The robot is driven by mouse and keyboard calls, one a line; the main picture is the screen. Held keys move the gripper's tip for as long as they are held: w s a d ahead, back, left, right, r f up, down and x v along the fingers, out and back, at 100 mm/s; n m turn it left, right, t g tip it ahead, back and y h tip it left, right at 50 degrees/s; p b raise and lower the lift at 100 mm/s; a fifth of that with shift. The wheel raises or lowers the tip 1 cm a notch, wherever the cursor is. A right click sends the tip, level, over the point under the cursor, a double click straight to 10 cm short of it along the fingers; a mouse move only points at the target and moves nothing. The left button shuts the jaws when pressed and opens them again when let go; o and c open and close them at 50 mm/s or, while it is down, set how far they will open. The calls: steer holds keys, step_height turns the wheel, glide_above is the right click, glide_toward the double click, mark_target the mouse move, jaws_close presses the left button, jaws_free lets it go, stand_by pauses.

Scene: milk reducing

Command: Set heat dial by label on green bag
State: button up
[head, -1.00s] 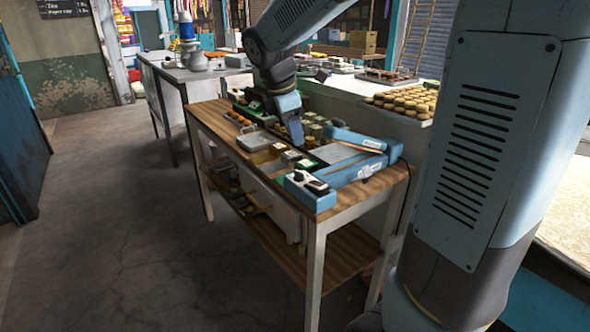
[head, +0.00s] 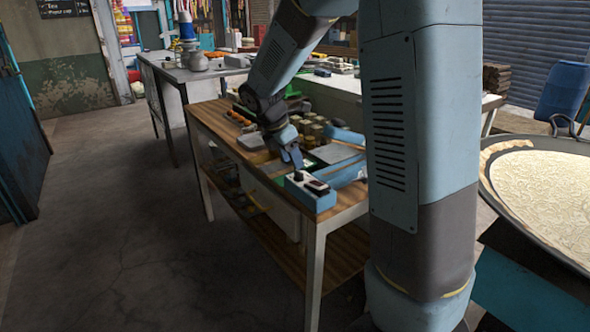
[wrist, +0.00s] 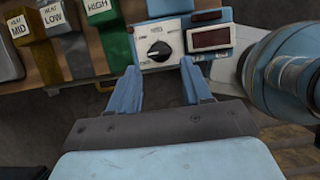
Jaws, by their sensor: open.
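The control box (head: 311,192) is light blue and white and sits at the near end of the wooden table. In the wrist view its black heat dial (wrist: 160,50) is on a white plate with small marks around it, too small to read. The green bag (wrist: 116,45) stands left of the box, and its label (wrist: 98,8) reads HIGH. A yellow bag (wrist: 42,62) has a MID label and a grey bag (wrist: 77,52) has a LOW label. My gripper (wrist: 160,68) is open and empty, its fingertips to either side below the dial. In the head view my gripper (head: 294,160) is just behind the dial.
A dark red display (wrist: 209,38) is right of the dial on the box. A blue rounded device (wrist: 300,70) is close on the right. In the head view a wide pan of pale milk (head: 545,190) stands at the right. The floor left of the table is clear.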

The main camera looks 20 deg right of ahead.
mark_target(297, 172)
steer(key=shift+x, duration=2.5)
steer(key=c, duration=0.8)
steer(key=shift+o, duration=0.2)
steer(key=shift+a, duration=0.25)
steer(key=shift+d, duration=0.15)
